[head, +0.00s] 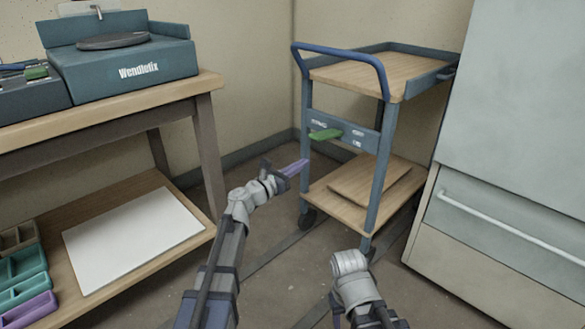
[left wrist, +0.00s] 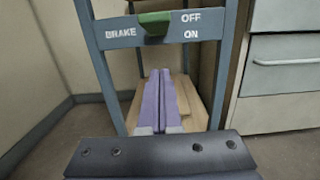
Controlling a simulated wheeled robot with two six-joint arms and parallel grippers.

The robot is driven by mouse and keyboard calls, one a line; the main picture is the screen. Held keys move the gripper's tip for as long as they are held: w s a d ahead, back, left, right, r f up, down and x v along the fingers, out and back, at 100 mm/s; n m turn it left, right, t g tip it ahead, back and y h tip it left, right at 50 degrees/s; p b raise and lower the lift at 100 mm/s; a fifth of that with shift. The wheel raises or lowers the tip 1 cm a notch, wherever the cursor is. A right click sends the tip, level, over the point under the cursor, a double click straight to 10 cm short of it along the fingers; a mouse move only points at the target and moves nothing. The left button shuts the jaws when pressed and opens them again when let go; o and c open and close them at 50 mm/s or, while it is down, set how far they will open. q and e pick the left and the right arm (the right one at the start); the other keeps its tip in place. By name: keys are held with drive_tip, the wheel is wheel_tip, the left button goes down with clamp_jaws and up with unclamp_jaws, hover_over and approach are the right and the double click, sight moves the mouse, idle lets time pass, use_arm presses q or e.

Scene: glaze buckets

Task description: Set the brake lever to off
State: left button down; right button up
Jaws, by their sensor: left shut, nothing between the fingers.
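The green brake lever (head: 325,134) sticks out from the blue-grey front panel (head: 344,131) of the cart. In the left wrist view the lever (left wrist: 154,23) sits between the word BRAKE and the OFF and ON marks, with OFF above ON. I cannot tell for sure which mark it is set to. My left gripper (head: 297,168) has purple fingers and is in front of the cart, below the lever and apart from it. In the left wrist view its fingers (left wrist: 160,101) are shut together with nothing between them. My right arm shows at the bottom, but its fingers do not show.
The cart has a blue handle rail (head: 340,52) and a lower wooden shelf (head: 345,209) under the panel. A wooden bench (head: 110,118) stands at the left, a pale cabinet with drawers (head: 490,232) at the right. The floor between bench and cart is free.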

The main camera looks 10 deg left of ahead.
sight(327, 135)
use_arm(q)
drive_tip(key=w+d+r+p, duration=0.3)
drive_tip(key=w+r+p, duration=0.1)
drive_tip(key=shift+r, duration=0.15)
idle(0.5)
